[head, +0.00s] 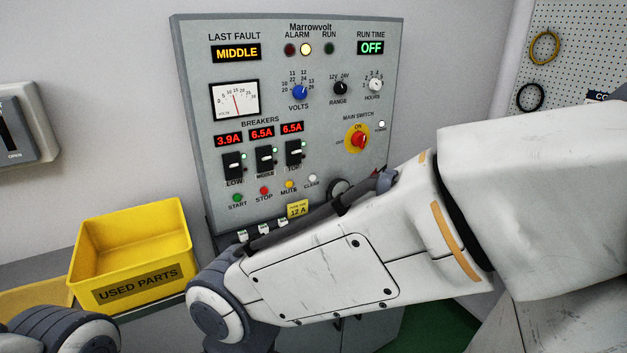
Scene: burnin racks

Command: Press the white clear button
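The white clear button (312,178) is a small round button at the right end of the button row on the grey control panel (225,205), above its CLEAR label. It is unobstructed. To its left are the yellow mute button (289,185), red stop button (264,190) and green start button (237,198). My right arm crosses from the right, in front of the panel's lower right part and below the clear button. No fingertips of my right gripper show. Only a grey joint of my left arm shows at the bottom left; its gripper is out of view.
Three breaker switches, the middle one (264,158) among them, sit above the buttons. A red and yellow main switch (358,140) is to the right. A yellow USED PARTS bin (133,289) stands left of the panel. A yellow 12 A tag (297,209) is below the buttons.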

